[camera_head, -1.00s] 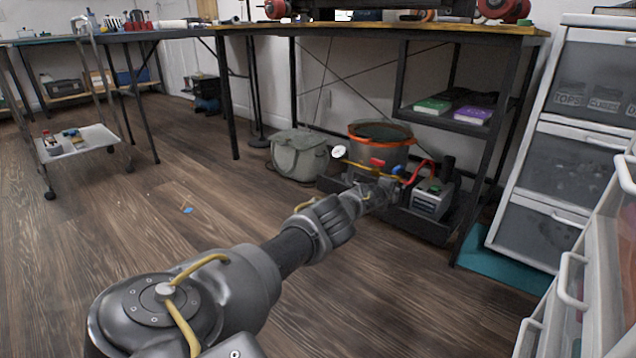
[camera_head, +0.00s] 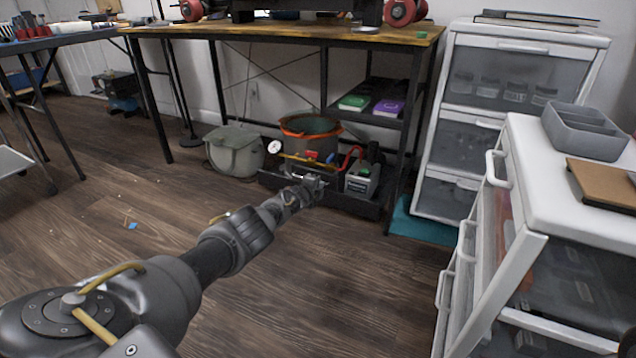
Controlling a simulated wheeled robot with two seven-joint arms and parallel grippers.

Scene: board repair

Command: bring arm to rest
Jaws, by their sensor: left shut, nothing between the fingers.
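My left arm comes in from the lower left and stretches out over the wooden floor. Its gripper (camera_head: 313,182) is at the far end, small in the picture, in front of the vacuum pump unit (camera_head: 362,180) and the orange-rimmed pot (camera_head: 310,128) under the desk. The gripper is shut and I see nothing held in it. I cannot tell from this view how far it is from the pump. My right gripper is not in view.
A wooden-topped desk (camera_head: 270,31) stands behind. A grey bag (camera_head: 234,151) sits beneath it. White drawer units (camera_head: 521,128) stand at the right, the nearer one carrying a grey tray (camera_head: 585,132). The floor (camera_head: 110,200) at the left is mostly clear.

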